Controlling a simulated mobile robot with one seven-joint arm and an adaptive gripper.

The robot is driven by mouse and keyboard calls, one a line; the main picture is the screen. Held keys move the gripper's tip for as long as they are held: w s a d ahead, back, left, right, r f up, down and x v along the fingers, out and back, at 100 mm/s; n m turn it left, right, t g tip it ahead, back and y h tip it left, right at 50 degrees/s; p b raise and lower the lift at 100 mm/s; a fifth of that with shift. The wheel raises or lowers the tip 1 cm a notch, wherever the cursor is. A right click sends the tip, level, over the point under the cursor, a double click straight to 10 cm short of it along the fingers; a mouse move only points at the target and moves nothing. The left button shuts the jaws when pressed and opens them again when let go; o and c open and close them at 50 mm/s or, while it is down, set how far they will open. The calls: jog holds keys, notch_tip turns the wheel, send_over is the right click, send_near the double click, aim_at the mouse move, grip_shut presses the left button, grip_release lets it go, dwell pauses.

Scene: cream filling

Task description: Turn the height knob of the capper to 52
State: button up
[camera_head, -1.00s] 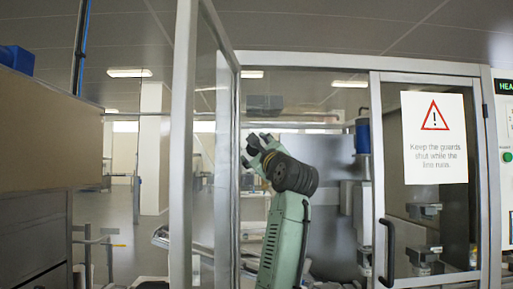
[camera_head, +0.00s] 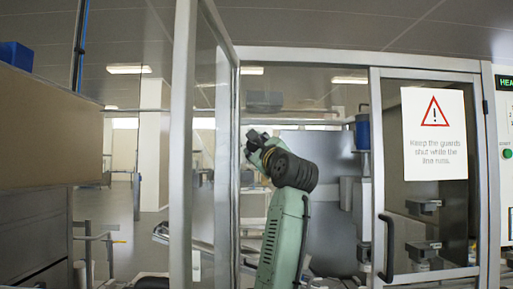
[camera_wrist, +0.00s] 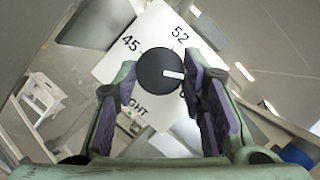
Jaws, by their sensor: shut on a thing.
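The black round height knob (camera_wrist: 153,63) sits on a white dial plate (camera_wrist: 107,62) in the wrist view. Its white pointer mark points right, below the 52 (camera_wrist: 180,33) and close to a third number mostly hidden by the right finger. The 45 is at the upper left of the knob. My gripper (camera_wrist: 160,73) has a finger on each side of the knob and is shut on it. In the head view my gripper (camera_head: 257,142) is inside the guard frame; the knob cannot be made out there.
A glazed guard door (camera_head: 205,160) stands open left of my arm. A shut guard panel with a warning sign (camera_head: 434,133) and a black handle (camera_head: 387,248) is at right. A brown box-like block (camera_head: 50,130) is at far left.

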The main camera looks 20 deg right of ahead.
jog(key=shift+n, duration=0.4)
jog(key=n, duration=0.2)
jog(key=n+g+y, duration=0.1)
jog(key=n, duration=0.1)
jog(key=n+g+y, duration=0.1)
jog(key=n, duration=0.2)
jog(key=shift+d+r, duration=0.1)
jog(key=shift+r, duration=0.15)
jog(key=n+g, duration=0.2)
jog(key=n, duration=0.2)
jog(key=shift+r, duration=0.15)
jog(key=shift+n+g+h, duration=0.3)
jog(key=shift+n+g, duration=0.1)
jog(key=shift+n, duration=0.7)
jog(key=o, duration=1.2)
jog(key=shift+c, duration=0.2)
jog(key=shift+r, duration=0.1)
